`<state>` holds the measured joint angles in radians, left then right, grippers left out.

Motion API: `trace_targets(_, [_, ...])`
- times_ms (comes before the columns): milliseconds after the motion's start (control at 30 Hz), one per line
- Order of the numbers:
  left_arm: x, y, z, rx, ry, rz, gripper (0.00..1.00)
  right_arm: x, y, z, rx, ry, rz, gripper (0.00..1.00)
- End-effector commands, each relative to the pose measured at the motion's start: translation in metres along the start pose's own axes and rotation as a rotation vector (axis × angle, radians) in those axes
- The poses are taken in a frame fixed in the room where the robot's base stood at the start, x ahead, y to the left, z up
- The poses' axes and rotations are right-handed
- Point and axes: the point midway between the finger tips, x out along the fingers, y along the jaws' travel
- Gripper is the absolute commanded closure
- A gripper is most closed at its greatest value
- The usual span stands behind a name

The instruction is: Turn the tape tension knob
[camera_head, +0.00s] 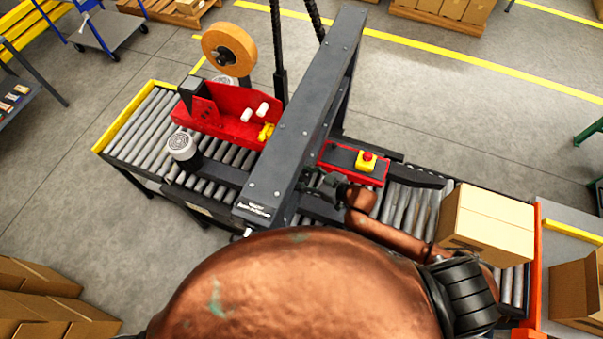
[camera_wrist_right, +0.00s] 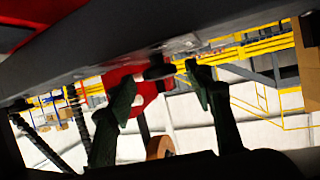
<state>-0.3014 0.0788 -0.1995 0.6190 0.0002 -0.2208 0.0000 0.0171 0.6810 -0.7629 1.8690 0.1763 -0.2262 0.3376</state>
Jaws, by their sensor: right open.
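The case taper has a red tape head (camera_head: 222,116) with an orange-brown tape roll (camera_head: 229,50) above it. My right gripper (camera_head: 332,184) is beside the dark crossbeam, over the roller conveyor. In the right wrist view my gripper (camera_wrist_right: 160,92) is open, with its two dark green fingers apart and nothing between them touching both. Beyond the fingertips, a small black knob-like part (camera_wrist_right: 159,70) shows in front of a red plate (camera_wrist_right: 136,88). I cannot tell for certain that it is the tape tension knob. My left gripper is not in view.
The dark crossbeam (camera_head: 306,115) runs close along my right gripper. A red and yellow stop button (camera_head: 366,161) sits just right of it. A cardboard box (camera_head: 487,221) stands on the conveyor at the right. Open floor (camera_head: 460,110) lies behind.

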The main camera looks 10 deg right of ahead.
Motion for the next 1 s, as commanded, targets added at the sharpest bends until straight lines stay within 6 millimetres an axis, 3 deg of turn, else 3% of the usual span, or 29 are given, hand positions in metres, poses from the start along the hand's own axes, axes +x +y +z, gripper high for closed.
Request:
trace_targets(100, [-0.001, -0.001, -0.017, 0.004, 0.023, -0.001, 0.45, 0.003, 0.000, 0.001, 0.001, -0.001, 0.000, 0.52])
trace_targets(300, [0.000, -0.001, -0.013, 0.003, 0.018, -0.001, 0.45, 0.003, 0.000, 0.001, 0.001, -0.001, 0.002, 0.52])
trace_targets(600, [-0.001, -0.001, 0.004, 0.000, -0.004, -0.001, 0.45, 0.003, 0.000, 0.001, 0.001, -0.001, 0.002, 0.73])
trace_targets(900, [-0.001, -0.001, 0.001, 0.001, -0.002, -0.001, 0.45, 0.003, 0.000, 0.001, 0.001, -0.001, 0.001, 0.93])
trace_targets(1000, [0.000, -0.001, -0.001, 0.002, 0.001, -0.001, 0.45, 0.003, 0.000, 0.001, 0.000, -0.001, 0.000, 0.93])
